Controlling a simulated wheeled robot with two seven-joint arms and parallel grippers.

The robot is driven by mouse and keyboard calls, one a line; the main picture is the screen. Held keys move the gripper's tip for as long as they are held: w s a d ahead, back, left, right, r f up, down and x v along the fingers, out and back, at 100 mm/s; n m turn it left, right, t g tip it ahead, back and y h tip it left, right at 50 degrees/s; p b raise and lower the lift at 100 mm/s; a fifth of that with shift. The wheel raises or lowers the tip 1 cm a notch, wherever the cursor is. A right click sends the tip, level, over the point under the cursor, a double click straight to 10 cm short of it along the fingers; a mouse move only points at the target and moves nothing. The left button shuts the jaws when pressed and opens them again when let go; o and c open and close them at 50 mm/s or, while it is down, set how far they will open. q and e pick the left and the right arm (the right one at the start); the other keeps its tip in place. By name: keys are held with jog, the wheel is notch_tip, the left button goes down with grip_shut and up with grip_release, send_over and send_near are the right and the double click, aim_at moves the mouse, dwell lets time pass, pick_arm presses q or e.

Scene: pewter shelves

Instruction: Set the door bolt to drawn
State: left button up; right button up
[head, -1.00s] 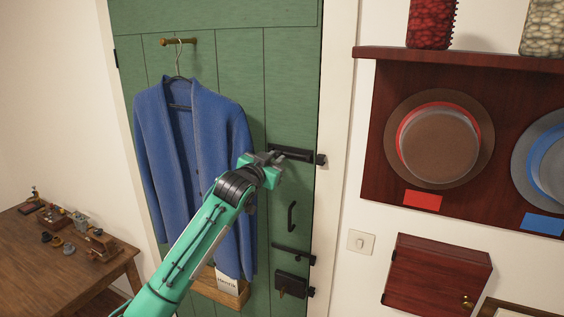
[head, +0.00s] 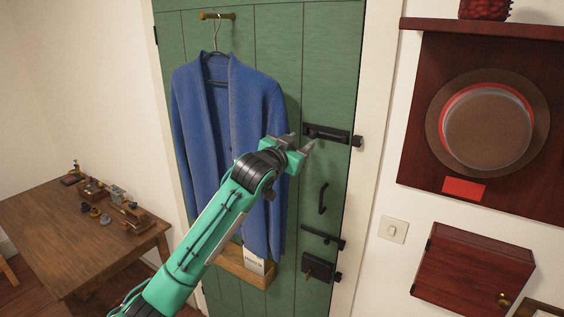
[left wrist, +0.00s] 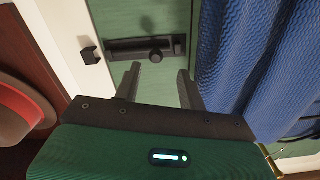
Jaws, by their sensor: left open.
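A black bolt (head: 327,134) is mounted high on the green door (head: 325,90), near its right edge. A black keeper (head: 357,141) sits on the frame beside it. In the left wrist view the bolt (left wrist: 125,49) lies ahead of the fingers, with a round knob (left wrist: 156,57) on it; a gap shows between its plate and the keeper (left wrist: 90,55). I cannot tell how far the bar reaches. My left gripper (head: 302,143) is open and empty, just left of the bolt. In the left wrist view its fingers (left wrist: 159,82) are spread below the knob, apart from it. My right gripper is not in view.
A blue cardigan (head: 228,130) hangs on the door beside my left gripper. Below the bolt are a handle (head: 322,198), a black latch bar (head: 320,236) and a lock box (head: 317,267). A red-brown shelf (head: 410,130) and cabinet (head: 470,270) are right; a table (head: 60,225) is left.

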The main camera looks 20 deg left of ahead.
pick_arm(q)
jog(key=s+a+b, duration=0.2)
jog(key=s+b, duration=0.1)
jog(key=s, duration=0.6)
jog(key=shift+b, duration=0.3)
